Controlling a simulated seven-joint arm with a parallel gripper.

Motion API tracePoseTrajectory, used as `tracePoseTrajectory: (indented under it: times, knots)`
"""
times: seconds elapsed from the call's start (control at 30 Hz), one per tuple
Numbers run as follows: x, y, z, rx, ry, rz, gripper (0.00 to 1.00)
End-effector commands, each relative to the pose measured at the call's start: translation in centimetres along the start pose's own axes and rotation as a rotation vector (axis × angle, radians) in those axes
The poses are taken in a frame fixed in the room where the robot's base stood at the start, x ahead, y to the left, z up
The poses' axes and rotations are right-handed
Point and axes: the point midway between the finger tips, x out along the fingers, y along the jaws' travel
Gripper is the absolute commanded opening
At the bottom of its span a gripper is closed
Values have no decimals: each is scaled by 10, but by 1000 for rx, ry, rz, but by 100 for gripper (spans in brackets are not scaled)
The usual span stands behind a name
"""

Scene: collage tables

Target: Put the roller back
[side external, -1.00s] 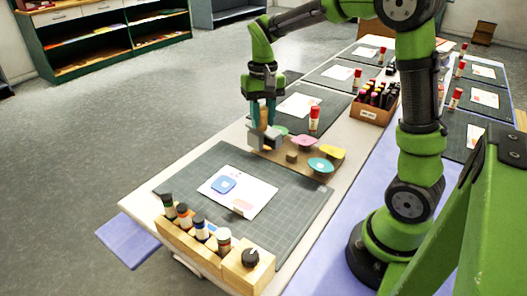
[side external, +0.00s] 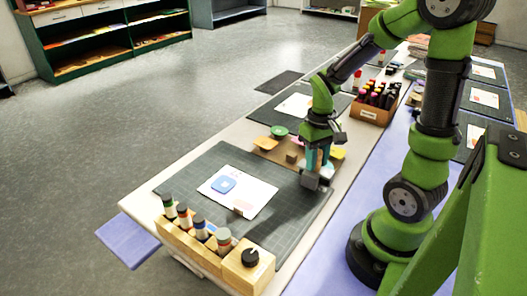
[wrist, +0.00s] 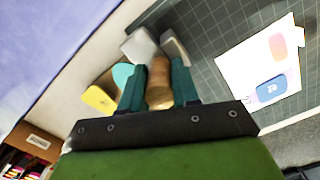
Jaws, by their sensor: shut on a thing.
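My gripper (side external: 313,176) is above the right edge of the near cutting mat, beside the wooden palette board (side external: 270,155). It is shut on the roller's wooden handle (wrist: 159,85), which stands between the teal fingers in the wrist view. Grey blocky parts (wrist: 142,46) show at the far end of the fingers and handle; I cannot tell whether they belong to the roller or the fingertips. The board carries a green pad (side external: 280,132), a tan pad (side external: 264,143), a yellow pad (side external: 338,152) and a small brown block (side external: 291,156). The gripper hides part of the board.
A printed sheet (side external: 254,200) lies on the near cutting mat (side external: 190,178). A wooden rack (side external: 205,252) with several bottles and a black knob (side external: 251,257) stands at the table's near end. A box of bottles (side external: 370,110) stands farther back. The mat's right part is clear.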

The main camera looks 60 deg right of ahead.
Motion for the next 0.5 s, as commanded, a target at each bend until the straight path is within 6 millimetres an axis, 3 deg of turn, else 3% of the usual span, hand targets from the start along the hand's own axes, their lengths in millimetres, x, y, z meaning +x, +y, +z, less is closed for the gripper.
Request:
tracePoseTrajectory:
  times: [0.13,0.5]
  knots:
    - [14,0,0,0,-1,0,0]
    - [17,0,-1,0,0,0,0]
